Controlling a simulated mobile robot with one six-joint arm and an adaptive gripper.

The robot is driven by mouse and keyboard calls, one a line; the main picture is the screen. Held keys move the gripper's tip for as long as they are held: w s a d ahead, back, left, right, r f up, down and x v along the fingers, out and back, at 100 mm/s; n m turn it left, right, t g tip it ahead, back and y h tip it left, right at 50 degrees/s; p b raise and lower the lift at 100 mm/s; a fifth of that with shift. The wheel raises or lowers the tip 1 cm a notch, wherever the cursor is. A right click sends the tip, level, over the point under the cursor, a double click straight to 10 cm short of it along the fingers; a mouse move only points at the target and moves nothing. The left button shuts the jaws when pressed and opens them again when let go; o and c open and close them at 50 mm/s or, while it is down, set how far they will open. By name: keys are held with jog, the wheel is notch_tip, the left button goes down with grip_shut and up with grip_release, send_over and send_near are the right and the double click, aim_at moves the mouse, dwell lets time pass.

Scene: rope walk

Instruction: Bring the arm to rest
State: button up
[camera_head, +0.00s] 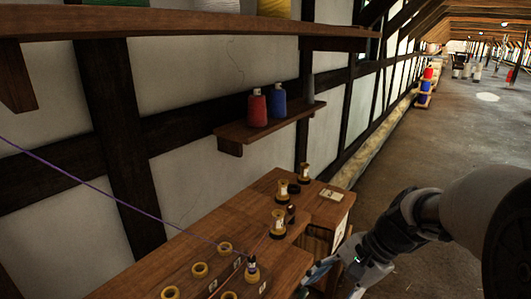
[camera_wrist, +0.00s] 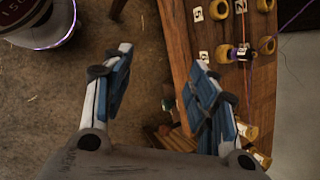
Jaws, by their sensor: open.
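My gripper (camera_wrist: 160,85) shows in the wrist view with its two blue-padded fingers spread wide and nothing between them. It hangs beside the edge of the wooden bench (camera_wrist: 183,40), with the right finger overlapping the bench in the picture. In the head view my arm (camera_head: 415,220) comes in from the right and bends down beside the front of the bench (camera_head: 185,250).
A purple thread (camera_head: 110,193) runs to a bobbin (camera_head: 252,270). Floor (camera_head: 440,130) is open at right.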

jog(key=s+r+n+t+h, duration=0.2)
jog(key=s+n, duration=0.3)
jog(key=s, duration=0.3)
jog(key=s+d+r+n+t+h, duration=0.1)
jog(key=s+r+n+h, duration=0.3)
jog(key=s, duration=0.5)
jog(key=shift+d+n+t, duration=0.3)
jog(key=shift+n+t, duration=0.3)
jog(key=shift+n, duration=0.7)
